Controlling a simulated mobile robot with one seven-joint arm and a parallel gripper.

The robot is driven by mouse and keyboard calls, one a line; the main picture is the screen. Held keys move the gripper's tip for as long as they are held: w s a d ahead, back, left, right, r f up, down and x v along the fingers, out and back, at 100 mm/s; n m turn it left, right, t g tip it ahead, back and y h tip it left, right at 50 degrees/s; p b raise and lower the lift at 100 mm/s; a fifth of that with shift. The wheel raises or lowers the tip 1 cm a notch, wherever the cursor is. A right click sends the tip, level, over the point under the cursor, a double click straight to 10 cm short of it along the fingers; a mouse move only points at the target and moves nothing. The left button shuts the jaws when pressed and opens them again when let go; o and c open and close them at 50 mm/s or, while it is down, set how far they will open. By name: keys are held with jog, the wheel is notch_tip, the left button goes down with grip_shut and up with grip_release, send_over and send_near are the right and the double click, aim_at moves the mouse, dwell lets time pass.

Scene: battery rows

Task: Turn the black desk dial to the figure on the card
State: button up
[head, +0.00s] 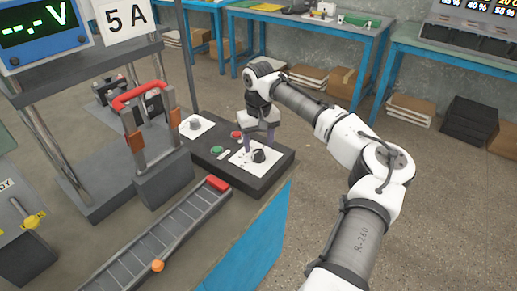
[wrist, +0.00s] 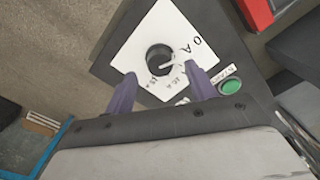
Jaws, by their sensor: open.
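The card (head: 125,18) reads "5 A". The black dial (head: 259,156) sits on a white plate on a dark control box (head: 262,179). In the wrist view, the dial (wrist: 159,58) has a pale pointer line toward the right. The plate (wrist: 150,25) reads "0 A" at upper right, with smaller, blurred figures below the dial; the right finger may hide part of the scale. My gripper (head: 260,142) is open above the dial. In the wrist view, its purple fingers (wrist: 160,76) stand apart, just below the dial in the picture; contact cannot be told.
The box also bears a green button (head: 217,150), a red button (head: 236,135) and a grey knob (head: 195,124) on another white plate. A meter (head: 38,32) shows dashes and "V".

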aim_at(259, 152)
jog(key=shift+f, duration=1.8)
jog(key=c, duration=1)
jog(key=shift+r+p, duration=0.1)
jog(key=shift+p, duration=0.35)
jog(key=m+p, duration=0.4)
jog(key=shift+a+r+m, duration=0.1)
jog(key=shift+m, duration=0.2)
jog(key=m+p, duration=0.3)
jog(key=p, duration=0.1)
jog(key=shift+m+p, duration=0.6)
jog(key=shift+f, duration=0.25)
